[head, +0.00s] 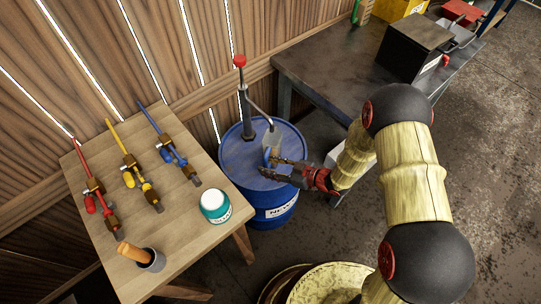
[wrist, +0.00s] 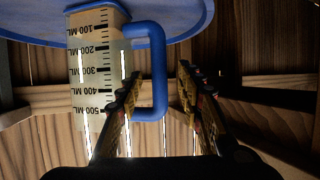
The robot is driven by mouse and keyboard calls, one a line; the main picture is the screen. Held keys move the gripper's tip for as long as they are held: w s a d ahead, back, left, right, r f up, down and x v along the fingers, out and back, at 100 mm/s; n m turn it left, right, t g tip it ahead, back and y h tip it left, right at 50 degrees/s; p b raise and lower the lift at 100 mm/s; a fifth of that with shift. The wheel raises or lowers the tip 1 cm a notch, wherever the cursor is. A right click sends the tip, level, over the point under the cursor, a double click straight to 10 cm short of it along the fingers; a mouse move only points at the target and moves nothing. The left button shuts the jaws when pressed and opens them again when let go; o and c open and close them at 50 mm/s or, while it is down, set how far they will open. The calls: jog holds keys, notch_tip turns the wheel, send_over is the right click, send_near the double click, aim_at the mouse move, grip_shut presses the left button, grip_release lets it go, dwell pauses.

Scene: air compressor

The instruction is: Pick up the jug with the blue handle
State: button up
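The jug (head: 272,138) is clear with a blue handle (head: 267,156) and stands on top of the blue drum (head: 235,160), under the pump spout. In the wrist view the jug (wrist: 97,75) appears upside down with its millilitre scale, and its blue handle (wrist: 159,70) is on the right. My gripper (head: 280,168) is at the handle side of the jug. In the wrist view my gripper (wrist: 160,75) is open, one finger on each side of the handle's upright bar, with visible gaps. Contact is not visible.
A red-knobbed hand pump (head: 246,110) rises from the drum beside the jug. A wooden table (head: 185,225) at left holds a teal-and-white jar (head: 215,206), several clamp-like tools and a wooden-handled item (head: 140,256). A dark bench (head: 330,70) with a black box (head: 414,46) stands behind.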

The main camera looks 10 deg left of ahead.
jog(key=shift+x, duration=1.15)
jog(key=c, duration=0.3)
grip_shut()
jog(key=shift+r, duration=0.1)
